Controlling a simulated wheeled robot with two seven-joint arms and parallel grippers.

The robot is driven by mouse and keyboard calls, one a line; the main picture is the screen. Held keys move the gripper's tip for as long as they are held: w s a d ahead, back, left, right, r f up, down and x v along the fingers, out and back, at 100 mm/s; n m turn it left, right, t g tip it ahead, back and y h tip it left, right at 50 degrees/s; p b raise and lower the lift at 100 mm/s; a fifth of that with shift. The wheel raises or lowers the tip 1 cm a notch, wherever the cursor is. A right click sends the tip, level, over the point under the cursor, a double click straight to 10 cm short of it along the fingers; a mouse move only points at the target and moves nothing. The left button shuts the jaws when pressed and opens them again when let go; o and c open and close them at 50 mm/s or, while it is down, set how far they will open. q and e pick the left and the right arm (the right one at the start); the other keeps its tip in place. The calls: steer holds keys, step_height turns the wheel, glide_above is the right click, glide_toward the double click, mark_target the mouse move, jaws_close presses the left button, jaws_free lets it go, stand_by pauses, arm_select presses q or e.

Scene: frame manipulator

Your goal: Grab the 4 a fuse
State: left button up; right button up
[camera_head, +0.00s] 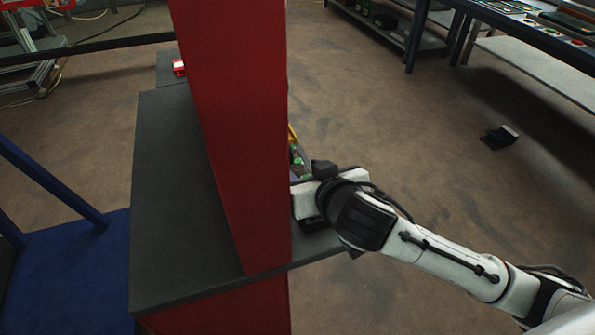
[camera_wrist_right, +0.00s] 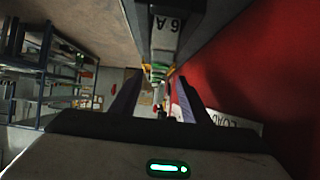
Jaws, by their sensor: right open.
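My right gripper (camera_wrist_right: 157,98) is open; its two dark fingers stand apart in the right wrist view. Small yellow, white and red items show between and beyond the fingers, too small to identify. A grey block with a label that looks like "6 A" (camera_wrist_right: 167,24) is at the top of that view. I cannot make out a fuse marked 4 A. In the head view my right gripper (camera_head: 307,199) is beside the red panel, its fingertips not visible. Small green and yellow items (camera_head: 295,152) show just past the panel's edge. My left gripper is not in view.
The tall red panel (camera_head: 235,130) stands on a dark grey tabletop (camera_head: 165,190) and also fills the right of the wrist view (camera_wrist_right: 280,70). A small red object (camera_head: 179,67) lies at the back left. Workbenches (camera_head: 500,40) stand at the back right.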

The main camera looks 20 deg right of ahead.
mark_target(300, 165)
steer(key=x, duration=0.5)
steer(key=shift+w+d+f, duration=0.15)
steer(key=shift+d, duration=0.05)
jaws_close()
